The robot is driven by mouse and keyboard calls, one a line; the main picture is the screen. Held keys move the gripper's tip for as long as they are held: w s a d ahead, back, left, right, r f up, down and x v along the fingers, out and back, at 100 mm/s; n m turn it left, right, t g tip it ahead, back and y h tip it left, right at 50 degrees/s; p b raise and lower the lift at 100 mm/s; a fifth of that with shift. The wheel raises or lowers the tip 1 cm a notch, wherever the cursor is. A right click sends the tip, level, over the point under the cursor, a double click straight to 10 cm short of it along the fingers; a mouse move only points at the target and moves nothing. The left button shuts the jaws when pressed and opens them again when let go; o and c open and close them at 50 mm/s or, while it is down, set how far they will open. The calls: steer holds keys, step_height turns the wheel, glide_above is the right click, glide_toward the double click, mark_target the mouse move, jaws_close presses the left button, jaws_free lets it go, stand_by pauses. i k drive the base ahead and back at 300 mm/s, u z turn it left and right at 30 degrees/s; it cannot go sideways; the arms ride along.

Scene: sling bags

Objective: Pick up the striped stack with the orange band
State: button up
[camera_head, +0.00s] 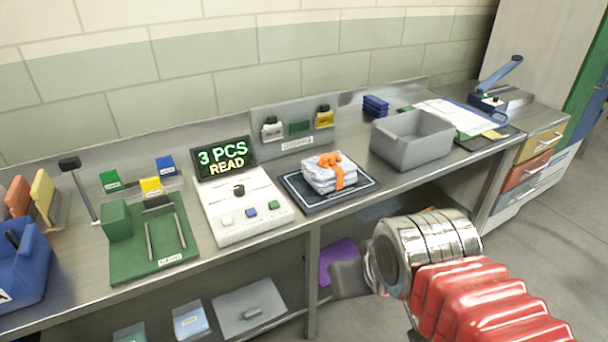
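The striped stack (322,178) is a small pile of folded white and grey-blue striped cloth. An orange band (338,172) is tied around it with a knot on top. It rests on a black square mat (297,189) with a pale border, on the metal bench. My gripper (345,280) is at the lower right, in front of the bench edge and apart from the stack. Only a grey part of it shows beyond my silver wrist and red sleeve. I cannot see whether its fingers are open or shut.
A grey bin (412,139) stands right of the mat. A white console (243,207) with a sign reading "3 PCS READ" (223,158) stands left of it. A low back panel (297,125) with clips rises behind. The space between the stack and the bench's front edge is clear.

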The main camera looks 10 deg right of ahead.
mark_target(332, 171)
steer(key=u, duration=0.5)
steer(key=i, duration=1)
steer(key=u, duration=0.05)
